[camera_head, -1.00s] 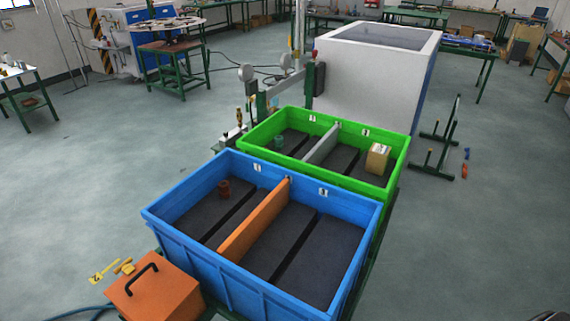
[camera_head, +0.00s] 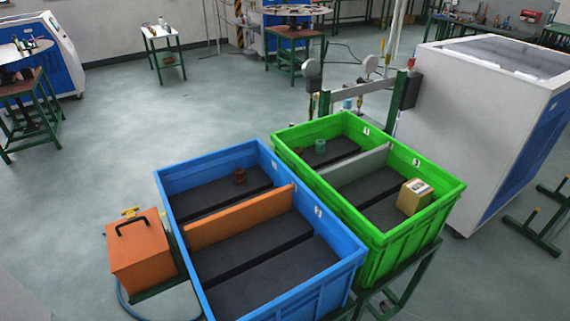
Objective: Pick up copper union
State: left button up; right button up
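A small reddish-brown fitting, which looks like the copper union (camera_head: 240,176), stands on the dark floor of the blue crate (camera_head: 335,270). It is in the far compartment, behind the orange divider (camera_head: 238,216). Nothing touches it from above. Neither of my grippers shows in the head view.
The green crate (camera_head: 430,222) adjoins the blue crate on the right. It holds a cardboard box (camera_head: 414,197) and a teal fitting (camera_head: 320,146), split by a grey divider (camera_head: 352,167). An orange box with a black handle (camera_head: 140,255) stands left of the blue crate. A white cabinet (camera_head: 470,125) stands behind right.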

aim_at(298, 151)
jog(key=i+l, duration=0.1)
jog(key=l, duration=0.3)
jog(key=i+l, duration=0.15)
jog(key=l, duration=0.25)
jog(key=i+l, duration=0.1)
jog(key=l, duration=0.3)
jog(key=i+l, duration=0.15)
jog(key=l, duration=0.25)
jog(key=i+l, duration=0.1)
jog(key=l, duration=0.3)
jog(key=i+l, duration=0.15)
jog(key=l, duration=0.25)
